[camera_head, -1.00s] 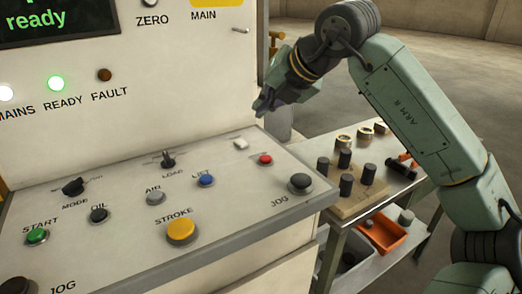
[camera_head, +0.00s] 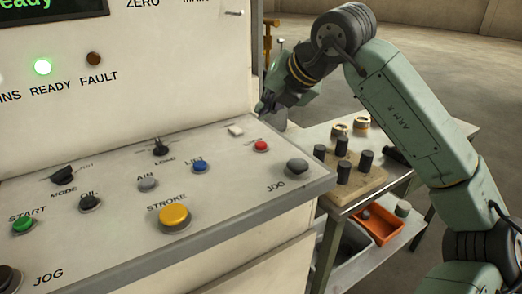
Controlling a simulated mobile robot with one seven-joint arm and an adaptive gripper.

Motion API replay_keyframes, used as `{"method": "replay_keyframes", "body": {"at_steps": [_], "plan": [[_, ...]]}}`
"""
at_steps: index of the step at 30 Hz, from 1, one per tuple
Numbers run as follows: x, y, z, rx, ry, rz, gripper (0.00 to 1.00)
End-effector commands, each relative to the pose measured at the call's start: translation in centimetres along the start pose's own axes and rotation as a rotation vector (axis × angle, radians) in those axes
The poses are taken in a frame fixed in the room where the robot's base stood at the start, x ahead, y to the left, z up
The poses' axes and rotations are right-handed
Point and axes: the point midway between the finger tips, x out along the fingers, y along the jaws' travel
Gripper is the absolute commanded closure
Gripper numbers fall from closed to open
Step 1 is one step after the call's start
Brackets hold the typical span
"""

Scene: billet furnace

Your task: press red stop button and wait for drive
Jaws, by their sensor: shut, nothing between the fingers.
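The red button (camera_head: 261,146) is a small round cap near the far right of the sloped control panel (camera_head: 120,215); its label is too blurred to read. My gripper (camera_head: 262,108) is shut and empty, beyond the panel's far edge, above and behind the red button, and apart from it. The green READY lamp (camera_head: 42,67) is lit on the upright face, and the FAULT lamp (camera_head: 94,59) is dark. The display (camera_head: 40,8) shows green text ending in "eady".
To the right, a table (camera_head: 400,178) holds dark cylinders on a wooden block, with an orange bin (camera_head: 380,225) below.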

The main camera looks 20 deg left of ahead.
Motion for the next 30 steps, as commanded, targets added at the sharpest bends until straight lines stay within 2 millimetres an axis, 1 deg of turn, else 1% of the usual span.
{"method": "replay_keyframes", "body": {"at_steps": [1,4,9,30], "plan": [[0.9,-0.7,-0.7,0.001,0.002,0.002,1.0],[2.0,-1.4,-1.5,-0.001,0.001,0.0,1.0],[3.0,-2.2,-2.2,-0.001,0.0,0.0,1.0],[3.0,-2.2,-2.2,-0.001,0.0,0.0,1.0]]}}
